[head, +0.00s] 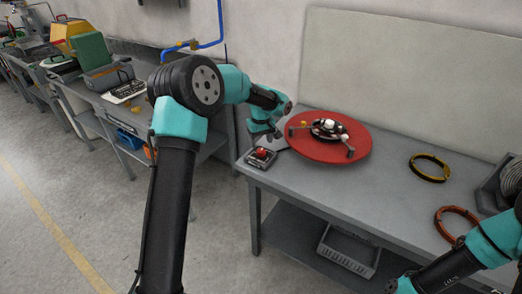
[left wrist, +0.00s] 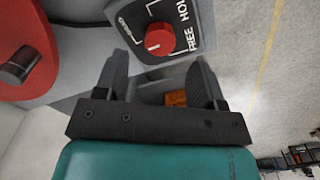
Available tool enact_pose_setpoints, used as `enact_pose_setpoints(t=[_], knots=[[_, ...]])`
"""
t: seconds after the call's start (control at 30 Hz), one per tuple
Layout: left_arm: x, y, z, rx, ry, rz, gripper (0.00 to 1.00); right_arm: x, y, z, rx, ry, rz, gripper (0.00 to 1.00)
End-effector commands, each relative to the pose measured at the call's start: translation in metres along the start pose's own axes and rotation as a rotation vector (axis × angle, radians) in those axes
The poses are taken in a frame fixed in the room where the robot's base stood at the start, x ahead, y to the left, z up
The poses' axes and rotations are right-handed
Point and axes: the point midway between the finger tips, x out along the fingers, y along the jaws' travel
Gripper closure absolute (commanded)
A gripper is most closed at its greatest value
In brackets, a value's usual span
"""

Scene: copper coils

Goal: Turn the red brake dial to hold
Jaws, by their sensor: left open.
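The red brake dial (head: 262,153) sits on a small dark panel (head: 252,160) at the near left corner of the bench. My left gripper (head: 270,137) is just above the dial in the head view. In the left wrist view its open fingers (left wrist: 162,65) stand on either side below the dial, with nothing between them. My right arm shows at the lower right, its fingers out of view.
A red round turntable (head: 318,151) with a dark, several-armed fixture stands close beside the dial. A yellow coil (head: 430,167) and a copper coil (head: 457,222) lie on the grey bench (head: 375,190) to the right. A grey crate (head: 347,258) sits on the lower shelf.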

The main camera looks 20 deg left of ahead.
Motion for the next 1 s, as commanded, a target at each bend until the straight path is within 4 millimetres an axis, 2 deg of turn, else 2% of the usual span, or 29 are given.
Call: enact_pose_setpoints(t=[0.1, 0.3, 0.7, 1.0], knots=[[0.021, -0.001, 0.0, -0.001, -0.002, -0.002, 0.37, 0.0, 0.0, 0.0, 0.0, 0.0, 0.0, 0.57], [0.044, 0.0, 0.0, 0.0, -0.002, -0.002, 0.37, 0.0, 0.0, 0.0, 0.0, 0.0, 0.0, 0.57], [0.05, 0.0, 0.0, 0.0, 0.0, 0.0, 0.38, 0.0, 0.0, 0.0, 0.0, 0.0, 0.0, 0.57], [0.05, 0.0, 0.0, 0.0, 0.0, 0.0, 0.67, 0.0, 0.0, 0.0, 0.0, 0.0, 0.0, 0.57]])
